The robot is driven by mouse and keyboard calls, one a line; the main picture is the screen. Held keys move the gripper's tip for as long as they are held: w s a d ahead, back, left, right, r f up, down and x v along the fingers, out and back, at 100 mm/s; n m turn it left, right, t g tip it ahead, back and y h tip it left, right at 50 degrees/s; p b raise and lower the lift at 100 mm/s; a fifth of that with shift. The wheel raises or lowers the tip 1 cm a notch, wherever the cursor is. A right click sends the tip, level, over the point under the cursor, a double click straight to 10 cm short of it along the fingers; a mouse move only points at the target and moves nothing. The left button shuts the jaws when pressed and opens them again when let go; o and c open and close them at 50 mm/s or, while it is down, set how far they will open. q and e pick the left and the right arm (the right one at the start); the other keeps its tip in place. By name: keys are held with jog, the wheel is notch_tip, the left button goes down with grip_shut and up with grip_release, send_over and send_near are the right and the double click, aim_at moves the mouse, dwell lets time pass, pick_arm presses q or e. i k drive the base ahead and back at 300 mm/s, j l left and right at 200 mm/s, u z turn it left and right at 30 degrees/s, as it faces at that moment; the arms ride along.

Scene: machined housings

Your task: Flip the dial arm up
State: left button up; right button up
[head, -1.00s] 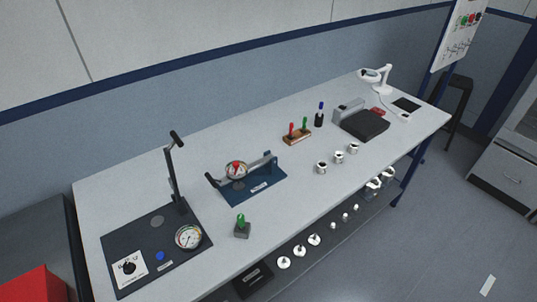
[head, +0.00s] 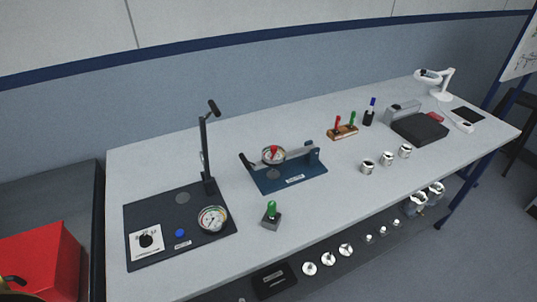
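A blue fixture (head: 290,179) stands on the bench near the middle of the head view. Its arm (head: 298,154) lies low, nearly level, from a post (head: 313,154) at the right to a dark handle at the left end. A round dial with a red centre (head: 273,154) sits on this arm. To the left, a black plate (head: 190,250) carries a second arm (head: 204,150), which stands upright with a dark handle on top. A gauge (head: 212,219), a blue button (head: 180,233) and a knob on a white square (head: 146,241) are on that plate.
A grey block with a green handle (head: 271,215) stands near the bench's front edge. Metal cups (head: 387,158), a wooden holder (head: 342,132), a dark box (head: 420,127) and a white lamp (head: 440,85) stand to the right. A red box (head: 42,262) is at lower left.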

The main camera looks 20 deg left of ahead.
aim_at(281, 156)
jog(key=k+u, duration=0.1)
jog(key=u, duration=0.35)
jog(key=k+u, duration=0.15)
jog(key=u, duration=0.35)
jog(key=j+u, duration=0.15)
jog(key=u, duration=0.3)
jog(key=k+j, duration=0.05)
